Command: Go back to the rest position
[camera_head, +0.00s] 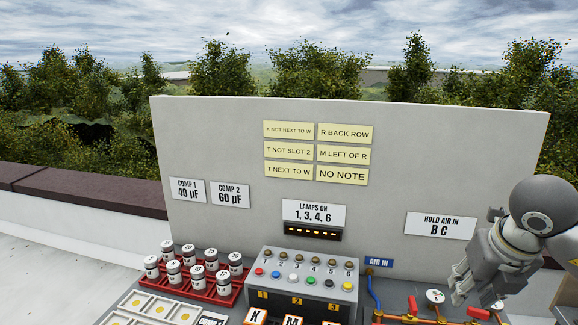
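My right gripper (462,287) hangs at the lower right, pointing down and to the left. It is in front of the grey panel and above the gauges and valves. I see nothing held in it, but the angle does not show whether its fingers are apart or together. Its arm comes in from the right edge. My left gripper is not in view.
A red rack (228,299) of several capacitors and a grey lamp box (258,266) with buttons stand before the panel (370,150). Orange letter blocks (293,321), a blue hose (373,291) and a gauge (435,296) are at the bottom. A low wall (80,189) runs left.

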